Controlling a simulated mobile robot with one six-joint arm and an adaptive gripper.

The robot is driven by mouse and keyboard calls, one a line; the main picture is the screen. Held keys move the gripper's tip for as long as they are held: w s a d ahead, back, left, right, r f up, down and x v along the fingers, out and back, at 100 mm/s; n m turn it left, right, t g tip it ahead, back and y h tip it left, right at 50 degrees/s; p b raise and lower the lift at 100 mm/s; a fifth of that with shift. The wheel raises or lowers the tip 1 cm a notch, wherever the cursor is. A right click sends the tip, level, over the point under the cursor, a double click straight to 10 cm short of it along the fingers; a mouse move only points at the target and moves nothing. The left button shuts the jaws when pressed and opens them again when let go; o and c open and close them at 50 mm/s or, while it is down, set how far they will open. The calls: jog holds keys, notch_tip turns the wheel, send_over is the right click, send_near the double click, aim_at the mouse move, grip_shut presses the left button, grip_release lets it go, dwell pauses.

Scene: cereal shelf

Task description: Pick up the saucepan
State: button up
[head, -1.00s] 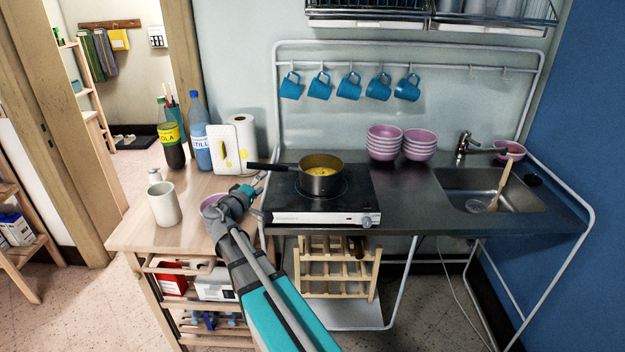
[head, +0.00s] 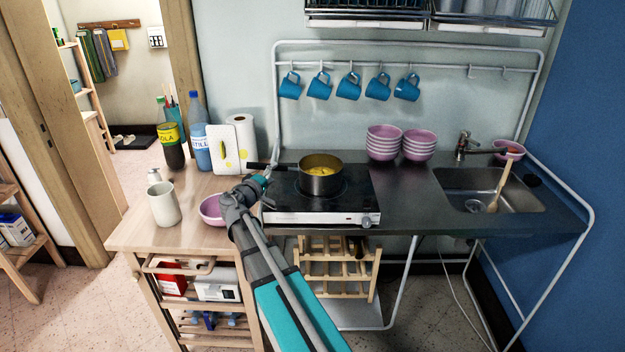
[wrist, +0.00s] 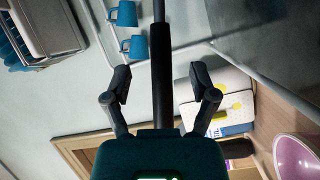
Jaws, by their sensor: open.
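The dark saucepan (head: 321,181) stands on the hot plate (head: 330,216) and has yellow food in it. Its black handle (head: 262,166) points left past the hot plate's edge. In the head view my gripper (head: 265,175) is at the handle, and its fingers are small and partly hidden there. In the wrist view the handle (wrist: 162,75) runs between the two spread fingers of my gripper (wrist: 160,84), with a gap on each side. The gripper is open and not closed on the handle.
A pink bowl (head: 213,210) and a white mug (head: 163,204) stand on the wooden cart (head: 145,232). A white board (head: 227,150), a paper roll (head: 243,134) and bottles (head: 199,138) stand behind. Pink bowls (head: 384,142) are stacked right of the pan.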

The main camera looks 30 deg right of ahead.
aim_at(275, 170)
jog(key=shift+x, duration=2.3)
jog(key=shift+a, duration=0.1)
grip_shut()
